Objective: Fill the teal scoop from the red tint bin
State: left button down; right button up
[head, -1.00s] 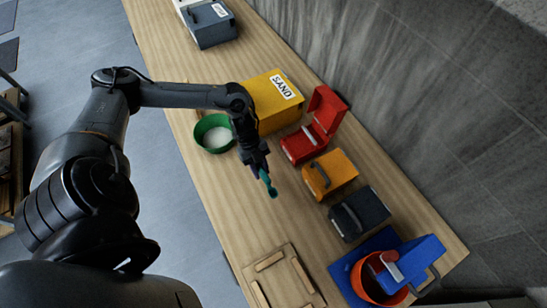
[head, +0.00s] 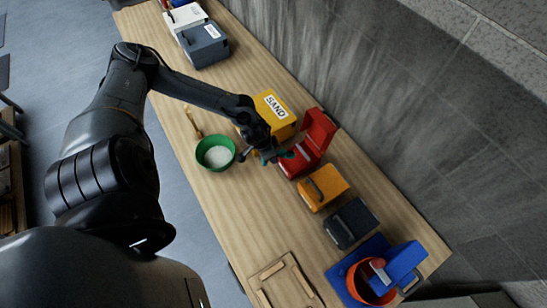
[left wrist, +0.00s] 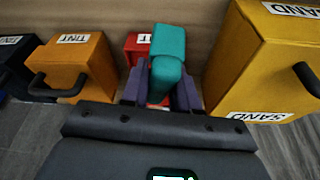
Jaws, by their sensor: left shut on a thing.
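The teal scoop (head: 286,155) is held in my left gripper (head: 268,156), beside the left edge of the red tint bin (head: 299,164). The red bin's lid stands open; its contents cannot be made out. In the left wrist view the scoop (left wrist: 168,50) sticks out between the purple fingers of my left gripper (left wrist: 160,88), which are shut on it. It hides much of the red bin (left wrist: 134,44) behind it. Whether the scoop holds anything does not show. My right gripper is not in view.
The yellow sand box (head: 270,112) stands close behind my gripper. An orange tint bin (head: 323,186) and a dark bin (head: 350,222) are past the red one. A green bowl (head: 215,154) with white contents is left. A blue tray (head: 340,276) holds an orange bucket (head: 362,290).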

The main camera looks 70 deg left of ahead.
pick_arm(q)
jog(key=shift+w+r, duration=0.15)
jog(key=shift+w+a+f+n, duration=0.1)
jog(key=shift+w+f+n, duration=0.1)
jog(key=shift+n, duration=0.1)
jog(key=f+g+b, duration=0.1)
jog(key=w+f+g+b, duration=0.1)
jog(key=shift+w+f+g, duration=0.1)
jog(key=shift+f+g, duration=0.05)
jog(key=shift+g, duration=0.15)
jog(key=shift+s+f+t+b, duration=0.7)
jog(key=shift+f+t+b, duration=0.15)
jog(key=shift+t+b, duration=0.4)
jog(key=shift+s+f+t+b, duration=0.65)
jog(key=shift+f+t+b, duration=0.2)
jog(key=shift+t+b, duration=0.4)
